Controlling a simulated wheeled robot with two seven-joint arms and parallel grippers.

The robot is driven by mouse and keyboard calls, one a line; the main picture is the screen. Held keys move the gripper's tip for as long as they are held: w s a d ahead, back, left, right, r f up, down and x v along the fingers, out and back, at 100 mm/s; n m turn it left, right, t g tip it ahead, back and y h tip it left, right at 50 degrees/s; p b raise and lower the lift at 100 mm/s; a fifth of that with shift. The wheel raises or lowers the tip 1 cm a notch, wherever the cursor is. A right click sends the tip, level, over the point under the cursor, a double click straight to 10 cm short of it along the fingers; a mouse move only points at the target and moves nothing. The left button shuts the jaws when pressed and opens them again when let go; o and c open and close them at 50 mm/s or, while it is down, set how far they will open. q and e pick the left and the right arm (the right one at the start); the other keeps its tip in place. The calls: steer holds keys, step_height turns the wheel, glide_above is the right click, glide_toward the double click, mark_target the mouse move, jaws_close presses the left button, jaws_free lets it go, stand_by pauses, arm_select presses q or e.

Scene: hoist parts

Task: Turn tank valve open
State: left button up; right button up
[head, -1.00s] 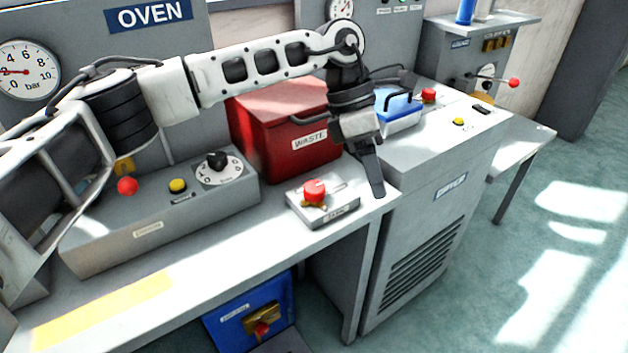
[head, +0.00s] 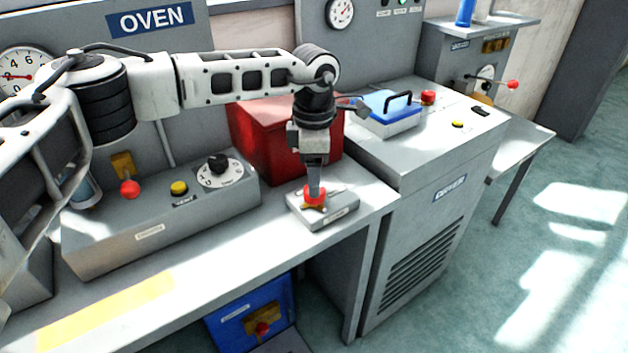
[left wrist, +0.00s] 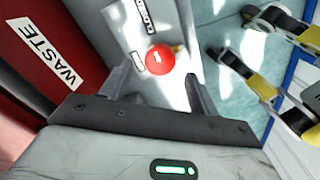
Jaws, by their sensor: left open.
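The tank valve is a small grey box (head: 338,211) with a red round knob (head: 314,199) and a brass-coloured part under it, at the front of the bench. My left gripper (head: 316,186) points straight down over the knob and partly hides it. In the left wrist view the red knob (left wrist: 160,58) shows between the open fingers of my left gripper (left wrist: 163,78), with nothing clamped. A label reading CLOSED (left wrist: 148,17) lies beside the knob. Whether the fingers touch the knob cannot be told.
A red WASTE bin (head: 265,140) stands right behind the valve. A grey control box (head: 150,230) with a dial (head: 220,171) is to the left. A blue-lidded box (head: 392,108) sits on the higher cabinet (head: 440,150) to the right. The bench front is clear.

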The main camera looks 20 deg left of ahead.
arm_select(q)
steer(key=shift+f, duration=1.65)
steer(key=c, duration=1)
